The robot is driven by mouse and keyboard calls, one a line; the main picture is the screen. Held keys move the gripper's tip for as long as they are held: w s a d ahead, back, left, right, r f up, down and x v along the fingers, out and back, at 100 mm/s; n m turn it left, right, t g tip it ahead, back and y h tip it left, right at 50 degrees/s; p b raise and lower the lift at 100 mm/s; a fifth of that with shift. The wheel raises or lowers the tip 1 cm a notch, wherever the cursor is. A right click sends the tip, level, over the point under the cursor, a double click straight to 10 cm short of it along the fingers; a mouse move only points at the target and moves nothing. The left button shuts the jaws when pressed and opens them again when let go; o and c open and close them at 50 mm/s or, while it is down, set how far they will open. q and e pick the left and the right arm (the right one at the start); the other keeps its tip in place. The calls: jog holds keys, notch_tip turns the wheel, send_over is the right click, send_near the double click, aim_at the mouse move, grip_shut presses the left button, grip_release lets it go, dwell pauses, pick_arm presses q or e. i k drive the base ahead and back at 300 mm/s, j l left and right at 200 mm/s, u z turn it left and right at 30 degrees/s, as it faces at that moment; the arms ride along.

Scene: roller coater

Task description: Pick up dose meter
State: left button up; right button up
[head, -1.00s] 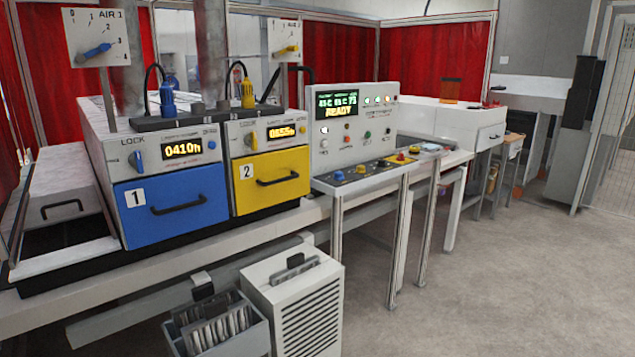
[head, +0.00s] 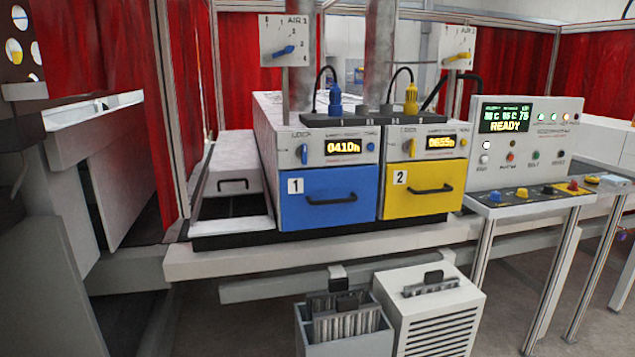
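I cannot pick out a dose meter for certain in the head view. A blue-fronted unit marked 1 (head: 328,199) and a yellow-fronted unit marked 2 (head: 423,189) stand side by side on a bench, each with a lit orange display and a black handle. A blue plug-like piece (head: 335,100) and a yellow one (head: 411,99), each with a black cable, stand upright on the dark strip on top. Neither of my grippers is in view.
A control panel reading READY (head: 519,142) stands right of the units, with a button shelf (head: 532,194) before it. Below the bench (head: 300,247) are a grey bin with dark-topped pieces (head: 345,342) and a white vented box (head: 437,318). Red curtains hang behind.

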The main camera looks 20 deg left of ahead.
aim_at(590, 181)
jog(key=u, duration=1.25)
jog(key=z, duration=1.9)
jog(key=i+l+z, duration=0.1)
jog(key=i+z, duration=0.4)
jog(key=i, duration=2.3)
